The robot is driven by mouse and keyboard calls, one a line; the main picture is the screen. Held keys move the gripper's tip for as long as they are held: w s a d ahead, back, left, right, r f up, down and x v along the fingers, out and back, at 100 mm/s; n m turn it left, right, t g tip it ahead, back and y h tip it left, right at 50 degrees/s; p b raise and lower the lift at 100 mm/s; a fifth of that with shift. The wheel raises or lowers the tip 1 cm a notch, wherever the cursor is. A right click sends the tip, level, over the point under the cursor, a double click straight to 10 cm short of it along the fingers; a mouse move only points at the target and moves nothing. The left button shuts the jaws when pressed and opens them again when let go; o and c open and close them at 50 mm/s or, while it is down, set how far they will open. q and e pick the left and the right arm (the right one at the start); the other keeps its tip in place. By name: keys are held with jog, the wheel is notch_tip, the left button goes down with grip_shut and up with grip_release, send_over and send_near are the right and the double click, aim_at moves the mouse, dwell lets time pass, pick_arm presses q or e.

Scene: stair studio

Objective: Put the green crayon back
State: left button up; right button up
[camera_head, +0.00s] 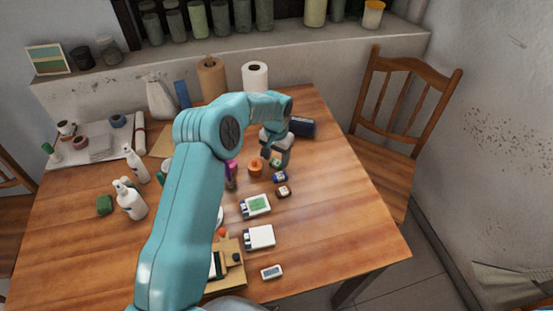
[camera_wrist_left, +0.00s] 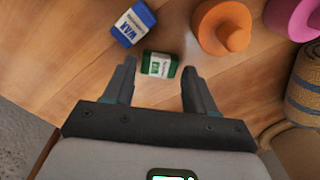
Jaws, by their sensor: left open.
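A short green block with a white printed label, seemingly the green crayon (camera_wrist_left: 160,64), lies on the wooden table in the left wrist view. It sits just ahead of and between the fingertips of my left gripper (camera_wrist_left: 158,78), which is open and empty. In the head view my left gripper (camera_head: 276,157) points down over the right half of the table and the green crayon (camera_head: 275,164) shows partly at its fingers. A blue block labelled WAX (camera_wrist_left: 134,24) lies close to it, apart from the fingers. My right gripper is not in view.
An orange knobbed piece (camera_wrist_left: 222,27) and a pink piece (camera_wrist_left: 293,16) stand nearby. A white case with a green face (camera_head: 257,205), a white case (camera_head: 260,237) and a wooden tray (camera_head: 232,270) lie toward the front. The table's right side (camera_head: 350,220) is clear.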

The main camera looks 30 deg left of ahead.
aim_at(276, 163)
pick_arm(q)
notch_tip(276, 163, up, 11)
jog(key=shift+f+b, duration=0.15)
jog(key=shift+b, duration=0.15)
